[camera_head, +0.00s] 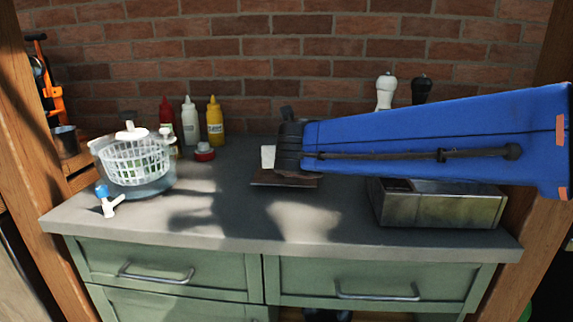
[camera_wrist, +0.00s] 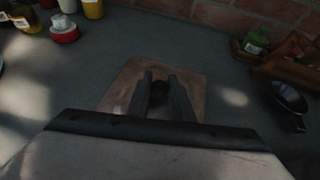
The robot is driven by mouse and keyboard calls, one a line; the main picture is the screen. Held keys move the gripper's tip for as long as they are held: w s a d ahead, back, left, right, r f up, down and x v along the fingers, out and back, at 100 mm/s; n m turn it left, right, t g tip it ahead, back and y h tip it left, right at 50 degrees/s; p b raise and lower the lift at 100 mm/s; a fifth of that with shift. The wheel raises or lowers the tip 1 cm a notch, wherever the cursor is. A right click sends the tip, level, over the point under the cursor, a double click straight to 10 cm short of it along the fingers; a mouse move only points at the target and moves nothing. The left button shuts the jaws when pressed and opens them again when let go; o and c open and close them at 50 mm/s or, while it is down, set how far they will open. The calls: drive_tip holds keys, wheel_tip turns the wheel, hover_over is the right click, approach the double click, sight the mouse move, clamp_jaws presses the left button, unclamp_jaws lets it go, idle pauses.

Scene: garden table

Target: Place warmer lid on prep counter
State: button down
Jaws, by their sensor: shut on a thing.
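The warmer lid, a flat brownish square plate (camera_head: 270,180), is at the middle of the prep counter (camera_head: 345,232). In the wrist view the lid (camera_wrist: 188,100) lies below my gripper (camera_wrist: 160,78). My gripper (camera_head: 289,172) is shut on the lid's dark handle (camera_wrist: 159,87) at its centre. The lid looks level and very low over the grey top; I cannot tell whether it touches. The open metal warmer box (camera_head: 440,208) stands on the right of the counter, partly hidden by my blue arm.
A glass bowl with a white basket (camera_head: 135,162) stands at the left. A wooden tray (camera_wrist: 282,70) and dark ladle (camera_wrist: 290,98) show in the wrist view. The front middle is clear.

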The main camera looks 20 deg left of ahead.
drive_tip(key=shift+f, duration=0.55)
drive_tip(key=shift+f, duration=0.1)
drive_tip(key=c, duration=1.6)
unclamp_jaws()
drive_tip(key=shift+o, duration=0.2)
drive_tip(key=shift+s, duration=0.1)
drive_tip(key=v, duration=1.2)
